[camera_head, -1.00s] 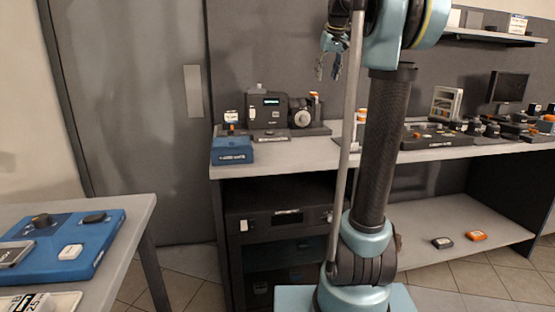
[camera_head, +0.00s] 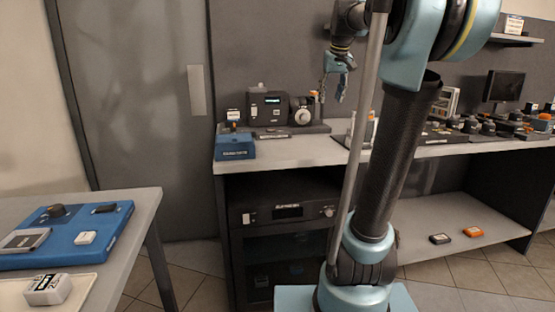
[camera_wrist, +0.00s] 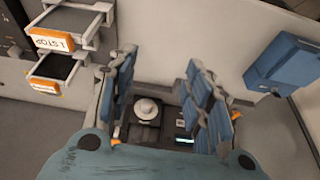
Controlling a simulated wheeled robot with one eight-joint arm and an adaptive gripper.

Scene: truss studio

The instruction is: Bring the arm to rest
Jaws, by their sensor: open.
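My gripper (camera_head: 334,88) hangs from the raised arm in the head view, in front of the grey back panel and above the long workbench (camera_head: 280,160). In the wrist view my gripper (camera_wrist: 165,105) shows its two blue fingers spread apart, with nothing between them. Beyond the fingers the wrist view shows a dark device with a round pale knob (camera_wrist: 146,108), well apart from them. The arm is bent, with its black forearm leaning right.
A dark instrument (camera_head: 267,108) and a blue box (camera_head: 235,146) stand on the bench. A blue board (camera_head: 65,235) lies on the left table. A shelf (camera_head: 515,40) and monitor (camera_head: 504,86) are at right. A grey door (camera_head: 140,120) stands behind.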

